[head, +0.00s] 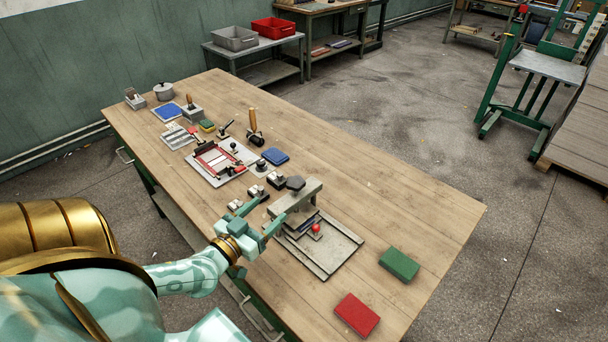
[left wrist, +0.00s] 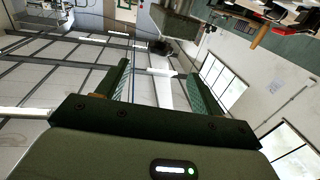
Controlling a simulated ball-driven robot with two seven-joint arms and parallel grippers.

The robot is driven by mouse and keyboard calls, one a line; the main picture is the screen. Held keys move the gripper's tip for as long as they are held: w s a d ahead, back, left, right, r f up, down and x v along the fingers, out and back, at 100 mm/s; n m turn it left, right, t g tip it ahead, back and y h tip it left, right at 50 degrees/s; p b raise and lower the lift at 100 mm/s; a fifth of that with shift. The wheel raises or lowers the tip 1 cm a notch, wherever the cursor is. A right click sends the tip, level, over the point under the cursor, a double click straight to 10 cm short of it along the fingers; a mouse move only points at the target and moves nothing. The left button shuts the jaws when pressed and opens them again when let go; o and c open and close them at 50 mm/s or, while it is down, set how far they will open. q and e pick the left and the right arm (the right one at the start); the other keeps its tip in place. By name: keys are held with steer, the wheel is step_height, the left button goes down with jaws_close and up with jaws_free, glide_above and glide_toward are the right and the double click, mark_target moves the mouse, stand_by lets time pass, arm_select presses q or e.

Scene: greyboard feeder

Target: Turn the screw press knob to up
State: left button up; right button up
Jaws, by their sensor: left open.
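The screw press (head: 310,194) is a grey arm over a flat grey base plate, towards the near side of the workbench. A dark, many-sided knob (head: 296,183) sits on top of its arm. My left gripper (head: 268,212) is beside the press, on its left, apart from the knob. It is open, with nothing between its fingers. In the left wrist view the gripper (left wrist: 158,70) shows both fingers spread, with the dark knob (left wrist: 160,46) just beyond the tips and the grey press body (left wrist: 176,20) above. My right gripper is not in view.
A small red ball (head: 316,228) is at the press's base. A green block (head: 399,264) and a red block (head: 357,314) lie to the right. A framed board (head: 216,160) and small tools lie left. The bench (head: 400,190) is clear beyond the press.

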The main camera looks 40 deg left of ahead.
arm_select(q)
glide_toward(300, 180)
steer(key=shift+w+a+f+b, duration=0.35)
steer(key=shift+w+a+f, duration=0.15)
steer(key=shift+f, duration=0.1)
steer(key=w, duration=0.3)
steer(key=w+b, duration=0.1)
steer(key=w, duration=0.2)
steer(key=w+b, duration=0.1)
steer(key=w, duration=0.3)
steer(key=shift+a, duration=0.3)
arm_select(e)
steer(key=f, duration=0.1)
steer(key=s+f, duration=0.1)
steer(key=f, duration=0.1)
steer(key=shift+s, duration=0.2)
